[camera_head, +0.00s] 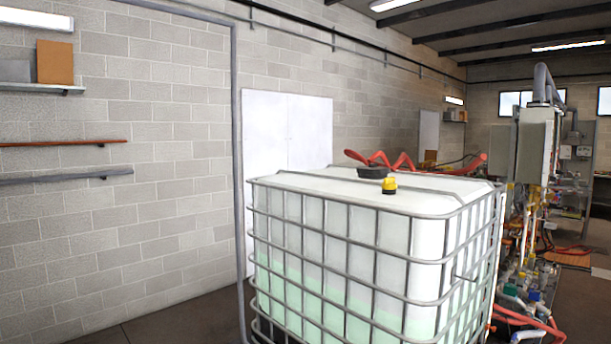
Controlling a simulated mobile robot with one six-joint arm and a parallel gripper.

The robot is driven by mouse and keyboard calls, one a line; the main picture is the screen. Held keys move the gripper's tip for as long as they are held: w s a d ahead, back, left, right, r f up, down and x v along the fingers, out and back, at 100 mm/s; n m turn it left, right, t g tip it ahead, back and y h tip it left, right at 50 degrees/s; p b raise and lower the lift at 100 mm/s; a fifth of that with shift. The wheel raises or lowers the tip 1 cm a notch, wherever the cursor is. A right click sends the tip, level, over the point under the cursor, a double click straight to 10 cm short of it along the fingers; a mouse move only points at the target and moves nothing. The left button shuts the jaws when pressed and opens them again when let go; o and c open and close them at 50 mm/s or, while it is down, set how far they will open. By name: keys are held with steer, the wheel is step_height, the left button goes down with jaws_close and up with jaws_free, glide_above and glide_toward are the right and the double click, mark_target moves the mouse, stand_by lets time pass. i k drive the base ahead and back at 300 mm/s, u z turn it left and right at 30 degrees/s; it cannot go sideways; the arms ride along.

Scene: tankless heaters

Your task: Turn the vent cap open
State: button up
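A large white caged tank (340,247) stands in the middle of the view, with pale green liquid showing in its lower part. On its top sits a small yellow cap (389,186) with a dark base, near the front edge. Just behind and left of it is a dark, flat, round lid (372,172). I cannot tell for sure which of the two is the vent cap, or how far either is turned. My gripper and arm are not in view.
A grey vertical pipe (238,150) stands left of the tank, before a block wall. Shelves (40,88) hang at far left. A red coiled hose (385,160) shows behind the tank top. Heater equipment (535,145) and hoses crowd the right. Floor at lower left is clear.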

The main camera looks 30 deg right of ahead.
mark_target(388, 182)
steer(key=z, duration=0.1)
steer(key=i, duration=1.25)
steer(key=z, duration=1.85)
